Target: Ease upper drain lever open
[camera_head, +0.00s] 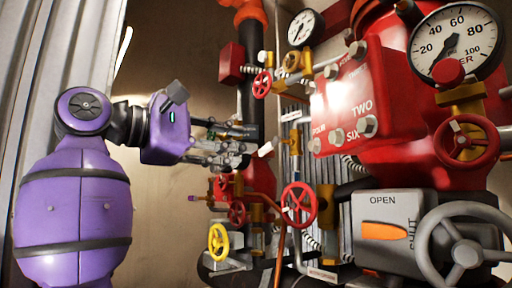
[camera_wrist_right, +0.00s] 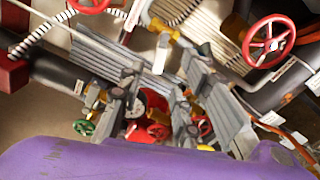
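A small lever with a pale white grip (camera_head: 266,149) sticks out from a brass valve (camera_head: 294,138) on a vertical pipe; I take it for the upper drain lever. My right gripper (camera_head: 250,146) is just left of the grip, with its fingers pointing at it. In the right wrist view the pale grip (camera_wrist_right: 160,55) lies ahead, roughly between the two fingers. The fingers of my right gripper (camera_wrist_right: 162,88) stand apart with nothing held between them. I cannot tell whether a finger touches the grip. My left gripper is not in view.
A red handwheel (camera_head: 299,204) and a yellow handwheel (camera_head: 218,242) sit below. A red inlet box (camera_head: 350,105), a large gauge (camera_head: 456,44) and a grey OPEN/SHUT box (camera_head: 388,232) crowd the right. A black pipe (camera_head: 250,85) runs behind. Bare wall lies above my arm.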

